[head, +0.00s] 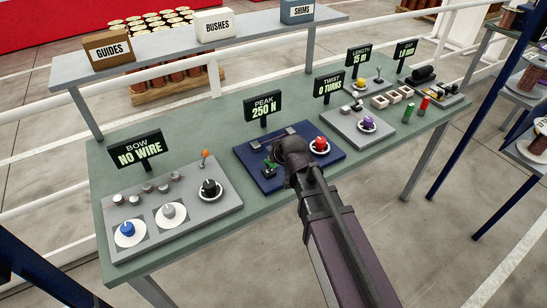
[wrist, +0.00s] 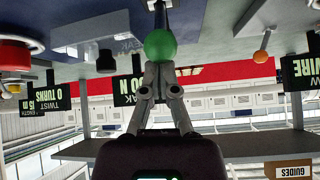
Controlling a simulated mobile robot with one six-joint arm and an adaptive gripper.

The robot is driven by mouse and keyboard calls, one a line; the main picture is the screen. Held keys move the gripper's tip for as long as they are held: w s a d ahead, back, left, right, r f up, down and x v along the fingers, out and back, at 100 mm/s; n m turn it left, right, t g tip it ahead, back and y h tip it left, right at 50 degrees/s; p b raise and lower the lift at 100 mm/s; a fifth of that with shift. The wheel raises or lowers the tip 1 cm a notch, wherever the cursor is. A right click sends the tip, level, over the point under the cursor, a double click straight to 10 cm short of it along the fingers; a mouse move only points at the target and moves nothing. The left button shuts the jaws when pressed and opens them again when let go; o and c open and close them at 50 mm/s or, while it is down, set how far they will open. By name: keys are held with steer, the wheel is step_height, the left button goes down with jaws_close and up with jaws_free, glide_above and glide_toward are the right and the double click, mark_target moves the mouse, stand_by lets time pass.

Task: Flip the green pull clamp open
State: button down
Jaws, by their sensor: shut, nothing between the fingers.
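The green pull clamp (head: 271,165) stands on the left part of the dark blue panel. Its round green knob (wrist: 160,45) shows large in the wrist view, on a dark stem. My gripper (wrist: 160,72) is shut and empty, its fingertips right at the knob. I cannot tell whether they touch it. In the head view my wrist covers the fingertips, just right of the clamp.
The blue panel (head: 245,150) also carries a red knob (head: 319,145) on a white disc and a bar at the back. A grey panel (head: 225,196) with knobs and an orange-tipped lever (head: 204,155) lies to the left. The PEAK sign (head: 263,107) stands behind.

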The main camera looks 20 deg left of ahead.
stand_by(0.3)
steer(key=w+r+p+v, duration=0.1)
steer(key=p+v, duration=0.7)
steer(key=v, duration=0.1)
steer(key=shift+a+r, duration=0.15)
steer(key=shift+a, duration=0.05)
stand_by(0.3)
steer(key=shift+w, duration=0.1)
stand_by(0.5)
steer(key=s+d+f+m+g+h, duration=0.1)
steer(key=d+f+m+g, duration=0.1)
steer(key=d, duration=0.9)
steer(key=s+d+f+m+g+h+b, duration=0.1)
steer(key=s+d+f+m+g+h, duration=0.1)
steer(key=d, duration=0.9)
steer(key=s+d+f+m+g+h+b, duration=0.1)
steer(key=s+d+f+m+g+h, duration=0.1)
steer(key=d, duration=0.9)
steer(key=shift+f+m, duration=0.3)
steer(key=shift+m, duration=0.4)
